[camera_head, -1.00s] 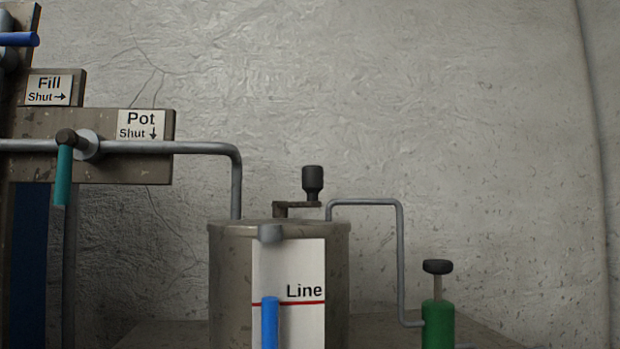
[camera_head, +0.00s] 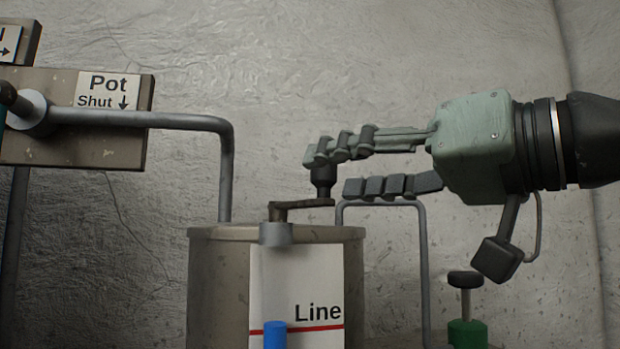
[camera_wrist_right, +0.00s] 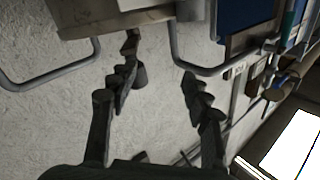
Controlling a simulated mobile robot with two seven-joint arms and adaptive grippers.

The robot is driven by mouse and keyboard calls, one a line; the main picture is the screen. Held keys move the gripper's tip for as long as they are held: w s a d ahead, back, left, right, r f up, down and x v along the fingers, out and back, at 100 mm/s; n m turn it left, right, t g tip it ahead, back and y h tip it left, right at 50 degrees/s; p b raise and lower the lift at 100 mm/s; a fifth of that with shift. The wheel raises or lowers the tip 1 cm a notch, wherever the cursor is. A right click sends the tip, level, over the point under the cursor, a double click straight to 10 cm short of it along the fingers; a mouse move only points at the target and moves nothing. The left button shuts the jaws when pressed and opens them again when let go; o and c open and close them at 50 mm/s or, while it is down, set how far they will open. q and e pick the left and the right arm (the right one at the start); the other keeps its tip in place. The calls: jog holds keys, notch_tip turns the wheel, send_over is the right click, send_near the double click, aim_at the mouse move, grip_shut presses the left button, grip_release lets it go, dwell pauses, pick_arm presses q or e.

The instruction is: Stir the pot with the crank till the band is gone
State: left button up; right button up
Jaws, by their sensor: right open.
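The metal pot (camera_head: 210,290) stands at the lower middle of the head view. A crank arm (camera_head: 300,205) on its lid ends in an upright dark knob (camera_head: 323,182). My right gripper (camera_head: 330,171) reaches in from the right and is open, its fingers apart around the knob's height. In the right wrist view the knob (camera_wrist_right: 140,75) shows close by the left finger of the gripper (camera_wrist_right: 158,78); whether they touch, I cannot tell. A white plate marked Line, with a red line (camera_head: 310,328), is on the pot's front, before it a blue-topped gauge (camera_head: 275,335). I cannot make out a band.
A thin bent pipe (camera_head: 424,270) rises beside the pot, close under the lower finger. A green pump (camera_head: 467,332) with a black knob is at right. A thick pipe (camera_head: 228,170) enters the lid at left, below the Pot sign (camera_head: 108,90).

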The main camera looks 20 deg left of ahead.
aim_at(324, 188)
jog(key=w+a+t, duration=0.1)
jog(key=w, duration=0.1)
jog(key=w+a+r+n+t+h, duration=0.1)
jog(key=w+a, duration=0.1)
jog(key=w+a+r+n+t+h+p, duration=0.1)
jog(key=w, duration=0.1)
jog(key=shift+a+r+t, duration=0.15)
jog(key=shift+r+t, duration=0.1)
jog(key=shift+t, duration=0.15)
jog(key=shift+w+a, duration=0.2)
jog(key=shift+a, duration=0.05)
pick_arm(q)
jog(key=shift+a+f+g, duration=0.4)
jog(key=shift+a+f, duration=0.3)
jog(key=shift+f, duration=0.1)
jog(key=shift+w, duration=0.15)
pick_arm(e)
jog(key=shift+c, duration=0.6)
pick_arm(q)
jog(key=shift+r, duration=0.15)
pick_arm(e)
grip_shut()
